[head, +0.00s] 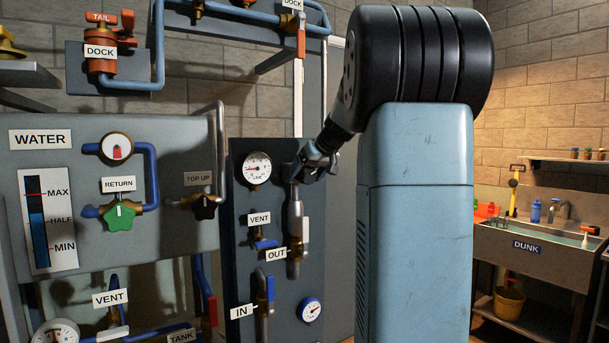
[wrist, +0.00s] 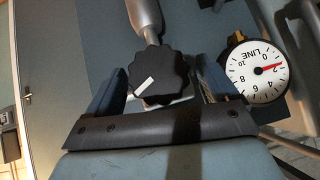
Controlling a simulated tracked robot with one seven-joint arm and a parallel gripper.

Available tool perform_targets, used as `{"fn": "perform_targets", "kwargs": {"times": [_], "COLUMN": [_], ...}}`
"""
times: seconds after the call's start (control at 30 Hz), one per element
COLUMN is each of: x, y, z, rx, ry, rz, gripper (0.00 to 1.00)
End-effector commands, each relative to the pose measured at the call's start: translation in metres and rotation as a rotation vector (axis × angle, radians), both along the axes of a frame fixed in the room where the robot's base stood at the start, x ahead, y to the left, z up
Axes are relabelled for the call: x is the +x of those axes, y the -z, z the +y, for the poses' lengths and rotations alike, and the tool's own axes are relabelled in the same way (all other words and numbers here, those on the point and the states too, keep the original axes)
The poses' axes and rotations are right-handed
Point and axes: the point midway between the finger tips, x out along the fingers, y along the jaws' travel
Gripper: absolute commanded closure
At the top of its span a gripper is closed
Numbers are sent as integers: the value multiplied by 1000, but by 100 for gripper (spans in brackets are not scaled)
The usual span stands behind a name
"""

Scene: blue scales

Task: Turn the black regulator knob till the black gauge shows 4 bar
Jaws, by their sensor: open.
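The black regulator knob (wrist: 160,66) is lobed, with a white mark on its face, and sits at the end of a grey pipe fitting. My gripper (wrist: 161,80) is open, with one finger on each side of the knob; I cannot tell whether either finger touches it. In the head view my gripper (head: 316,163) is at the top of the grey regulator body (head: 295,222) and mostly hides the knob. The black-rimmed LINE gauge (head: 257,168) is left of it. In the wrist view this gauge (wrist: 257,71) shows upside down, its red needle close to 2.
Below are the VENT valve (head: 261,243), the OUT label (head: 276,255), the IN valve (head: 265,293) and a blue-rimmed gauge (head: 310,309). The WATER panel (head: 75,180) with a green RETURN knob (head: 120,216) stands left. A sink (head: 540,250) is far right.

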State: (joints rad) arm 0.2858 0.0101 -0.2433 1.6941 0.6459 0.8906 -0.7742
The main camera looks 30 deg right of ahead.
Motion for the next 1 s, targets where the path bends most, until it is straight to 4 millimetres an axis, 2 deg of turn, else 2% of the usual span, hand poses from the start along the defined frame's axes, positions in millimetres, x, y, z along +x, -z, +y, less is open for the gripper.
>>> {"fn": "perform_targets", "kwargs": {"times": [0.17, 0.33, 0.8, 1.0], "x": [0, -9, -71, -90], "y": [-1, -10, -71, -89], "z": [0, -2, -13, -17], "rx": [-1, -1, -2, -1], "ry": [-1, 0, 0, 1], "rz": [-1, -3, -2, -2], "gripper": [14, 14, 14, 14]}}
